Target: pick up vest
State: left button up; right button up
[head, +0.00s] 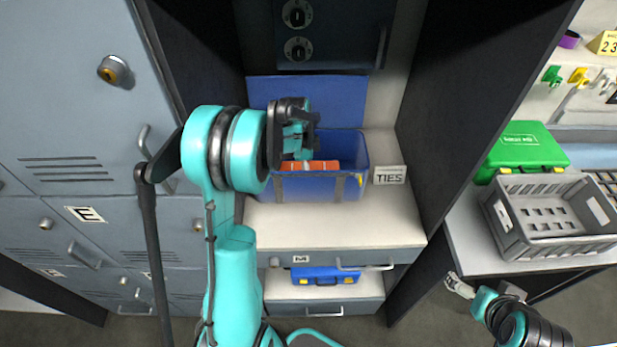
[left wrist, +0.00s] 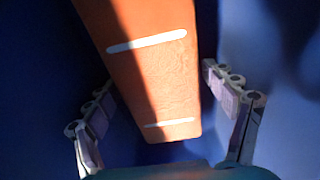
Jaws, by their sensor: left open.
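The orange vest (head: 309,166) lies in the blue bin (head: 322,188) on the shelf, with only part of it showing beside my arm. In the left wrist view the vest (left wrist: 160,70) is a folded orange slab with white stripes, partly in shadow. My left gripper (head: 300,150) reaches down over the bin. Its open fingers (left wrist: 160,80) stand on either side of the vest in the left wrist view, apart from it as far as shows. My right gripper (head: 459,286) is low at the right, away from the bin; its jaw state is unclear.
Dark side panels (head: 465,90) flank the shelf. A TIES label (head: 390,175) stands right of the bin. Grey lockers (head: 70,130) fill the left. A green case (head: 522,148) and a grey crate (head: 550,215) sit on the right counter.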

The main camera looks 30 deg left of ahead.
pick_arm(q)
jog(key=shift+f, duration=0.1)
jog(key=c, duration=1)
jog(key=shift+c, duration=0.2)
